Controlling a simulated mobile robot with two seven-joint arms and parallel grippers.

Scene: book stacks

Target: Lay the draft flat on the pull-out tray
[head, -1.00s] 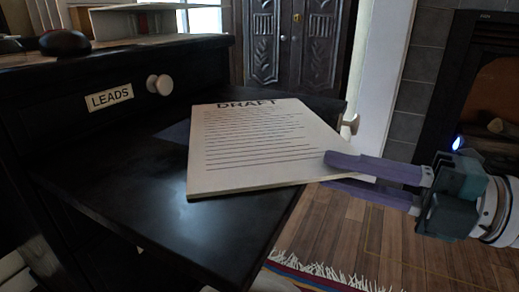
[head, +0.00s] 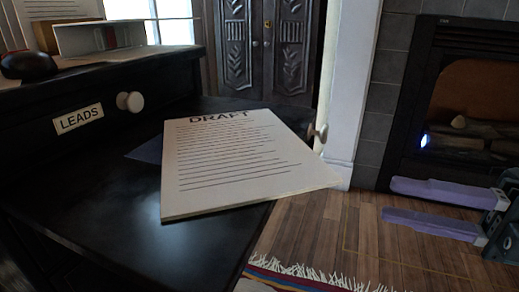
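The draft (head: 235,165) is a white stack of pages headed DRAFT, with lines of print. It lies on the black pull-out tray (head: 85,205), turned at an angle, and its right corner reaches past the tray's right edge. A dark blue flat thing (head: 147,151) shows partly from under its left side. My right gripper (head: 390,200) is at the right, with two purple fingers spread apart and nothing between them. It is clear of the draft, to its right. My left gripper is not in view.
A drawer labelled LEADS (head: 78,119) with a round knob (head: 130,102) stands behind the tray at left. Another knob (head: 318,133) is by the tray's far right edge. A fireplace (head: 460,110) stands at right. Wooden floor (head: 330,235) and a fringed rug (head: 300,280) lie below.

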